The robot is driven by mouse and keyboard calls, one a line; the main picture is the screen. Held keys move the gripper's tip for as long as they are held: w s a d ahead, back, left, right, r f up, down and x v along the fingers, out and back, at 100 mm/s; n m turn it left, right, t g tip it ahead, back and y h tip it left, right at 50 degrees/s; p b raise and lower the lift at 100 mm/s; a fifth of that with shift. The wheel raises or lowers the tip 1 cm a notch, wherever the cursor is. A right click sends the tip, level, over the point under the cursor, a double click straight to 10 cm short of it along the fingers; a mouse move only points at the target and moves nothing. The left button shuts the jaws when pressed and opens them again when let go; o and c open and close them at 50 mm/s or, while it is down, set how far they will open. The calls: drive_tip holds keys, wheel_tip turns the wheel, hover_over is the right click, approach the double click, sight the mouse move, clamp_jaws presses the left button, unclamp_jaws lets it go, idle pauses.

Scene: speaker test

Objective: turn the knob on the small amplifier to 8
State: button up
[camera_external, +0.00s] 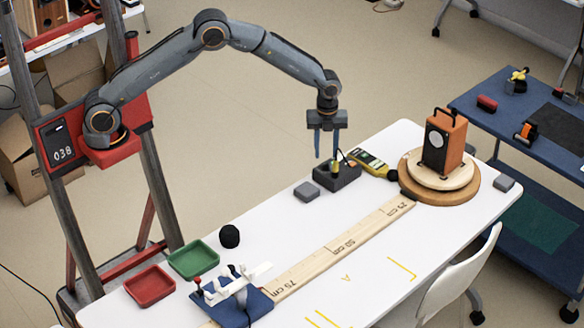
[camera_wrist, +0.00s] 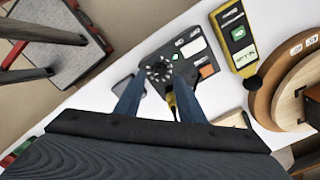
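The small amplifier (camera_external: 346,180) is a dark grey box on the white table, below my gripper (camera_external: 326,153). In the wrist view the amplifier (camera_wrist: 188,58) has a round dial, its knob (camera_wrist: 159,72), ringed by pale marks. The marks are too small to read, so I cannot tell the setting. A yellow piece (camera_wrist: 171,100) shows at the amplifier's near side, between my fingers. My gripper (camera_wrist: 158,85) is open, its two blue fingers apart and pointing down towards the dial. I cannot tell whether they touch anything.
A yellow meter (camera_external: 372,163) lies right of the amplifier, and a grey block (camera_external: 306,191) lies left. An orange speaker (camera_external: 443,142) stands on a round wooden turntable (camera_external: 456,195). A long wooden ruler board (camera_external: 335,248) runs along the table. Green (camera_external: 194,259) and red trays lie front left.

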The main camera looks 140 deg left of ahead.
sight(326, 163)
drive_tip(key=shift+r+b, duration=0.35)
drive_tip(key=shift+r, duration=1.45)
drive_tip(key=w+d+r+n, duration=0.1)
drive_tip(key=w+d, duration=0.3)
drive_tip(key=d, duration=0.6)
drive_tip(key=w+d+r+n, duration=0.1)
drive_tip(key=w+d+r, duration=0.15)
drive_tip(key=d, duration=0.85)
drive_tip(key=w+d+r+n, duration=0.15)
drive_tip(key=w+d, duration=0.25)
drive_tip(key=d, duration=0.6)
drive_tip(key=s+d+n, duration=0.2)
drive_tip(key=s+d, duration=0.3)
drive_tip(key=d, duration=0.5)
drive_tip(key=s+d+n, duration=0.1)
drive_tip(key=s+d, duration=0.3)
drive_tip(key=d, duration=0.5)
drive_tip(key=s+d+n, duration=0.2)
drive_tip(key=s+d, duration=0.3)
drive_tip(key=d, duration=0.5)
wheel_tip(326, 163, up, 8)
drive_tip(key=t+p, duration=0.2)
drive_tip(key=p, duration=0.6)
drive_tip(key=shift+s, duration=0.25)
